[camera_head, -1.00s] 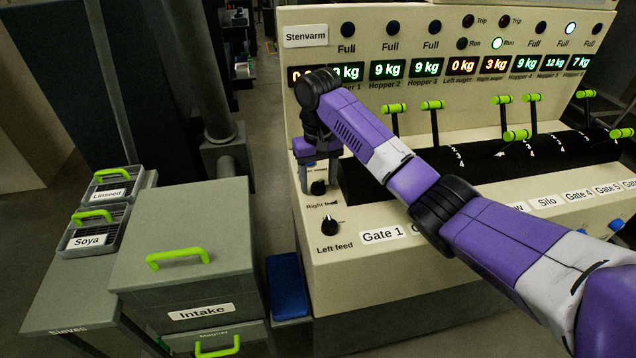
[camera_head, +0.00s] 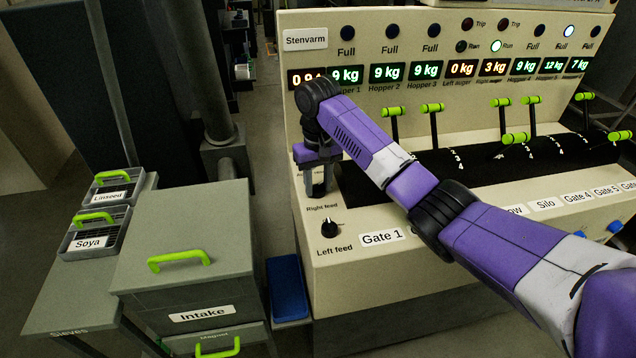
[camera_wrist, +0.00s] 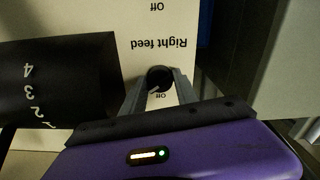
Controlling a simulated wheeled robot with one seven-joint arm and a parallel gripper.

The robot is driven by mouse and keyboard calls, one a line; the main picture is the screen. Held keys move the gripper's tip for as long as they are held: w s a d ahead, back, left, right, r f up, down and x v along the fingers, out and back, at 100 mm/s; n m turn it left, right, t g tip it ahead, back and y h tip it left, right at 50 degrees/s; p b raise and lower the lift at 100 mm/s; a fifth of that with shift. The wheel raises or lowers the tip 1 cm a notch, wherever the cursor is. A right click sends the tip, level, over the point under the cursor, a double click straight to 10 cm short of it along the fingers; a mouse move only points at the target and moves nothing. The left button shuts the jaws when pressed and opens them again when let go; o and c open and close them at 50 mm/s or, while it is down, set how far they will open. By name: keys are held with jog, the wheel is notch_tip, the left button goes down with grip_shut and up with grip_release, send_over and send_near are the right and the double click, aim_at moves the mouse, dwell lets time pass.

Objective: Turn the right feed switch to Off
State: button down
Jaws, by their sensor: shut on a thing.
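The right feed switch (camera_wrist: 160,77) is a round dark knob on the beige panel, above the "Right feed" label in the head view. My gripper (camera_wrist: 160,88) is shut on the knob, one finger on each side. In the head view my gripper (camera_head: 320,180) points down onto the panel and hides most of the knob.
The left feed switch (camera_head: 329,228) is close in front. A black strip with green-handled levers (camera_head: 433,107) runs to the right. The Intake box (camera_head: 190,260) and sieves (camera_head: 98,230) stand at left. A blue object (camera_head: 288,287) lies between box and panel.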

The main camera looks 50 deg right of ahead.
aim_at(318, 185)
jog(key=n+p, duration=0.3)
jog(key=n, duration=0.2)
jog(key=shift+r+n+p, duration=0.2)
jog(key=shift+n+p, duration=0.1)
jog(key=shift+p, duration=0.1)
jog(key=n+p, duration=0.2)
jog(key=n, duration=0.3)
jog(key=shift+f+n, duration=0.1)
jog(key=shift+n, duration=0.2)
jog(key=c, duration=0.9)
grip_release()
jog(key=shift+c, duration=0.2)
notch_tip(318, 185, up, 8)
jog(key=shift+f+b, duration=0.1)
jog(key=shift+b, duration=0.25)
